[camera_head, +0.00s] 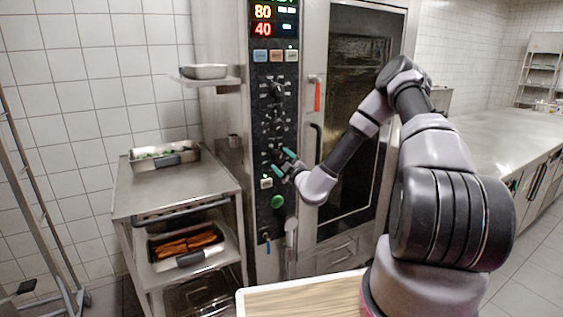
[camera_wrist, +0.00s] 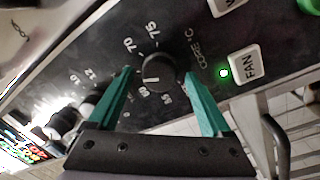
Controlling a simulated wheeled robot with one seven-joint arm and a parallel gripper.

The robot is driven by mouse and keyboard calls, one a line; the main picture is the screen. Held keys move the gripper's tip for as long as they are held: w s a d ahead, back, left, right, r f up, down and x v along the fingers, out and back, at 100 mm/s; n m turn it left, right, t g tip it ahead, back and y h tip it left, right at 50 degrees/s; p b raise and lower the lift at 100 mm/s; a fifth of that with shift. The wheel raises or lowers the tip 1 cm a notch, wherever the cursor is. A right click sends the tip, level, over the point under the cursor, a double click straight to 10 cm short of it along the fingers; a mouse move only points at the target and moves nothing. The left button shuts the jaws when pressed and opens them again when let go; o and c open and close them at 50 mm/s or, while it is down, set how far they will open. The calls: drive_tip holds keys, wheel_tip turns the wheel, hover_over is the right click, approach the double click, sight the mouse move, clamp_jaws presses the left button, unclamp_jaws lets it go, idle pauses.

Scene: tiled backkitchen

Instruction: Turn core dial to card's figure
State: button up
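The core dial (camera_wrist: 160,72) is a round black knob on the dark panel, marked "CORE °C" in the wrist view. Figures 55, 60, 70 and 75 show around it. A pale pointer line on its lower left appears to face near 60. My gripper (camera_wrist: 159,74) has its two teal fingers spread, one on each side of the dial. I cannot tell whether they touch it. In the head view my gripper (camera_head: 283,163) is at the oven's control panel (camera_head: 262,220) and largely covers the dial. I cannot make out a card with a figure.
A white FAN button (camera_wrist: 245,65) with a lit green lamp sits right of the dial. Other knobs (camera_head: 275,88) are higher on the panel, a green button (camera_head: 277,202) below. The oven door (camera_head: 355,130) is to the right, a steel trolley (camera_head: 180,195) to the left.

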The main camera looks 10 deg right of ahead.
drive_tip(key=v, duration=1)
drive_tip(key=shift+s, duration=0.45)
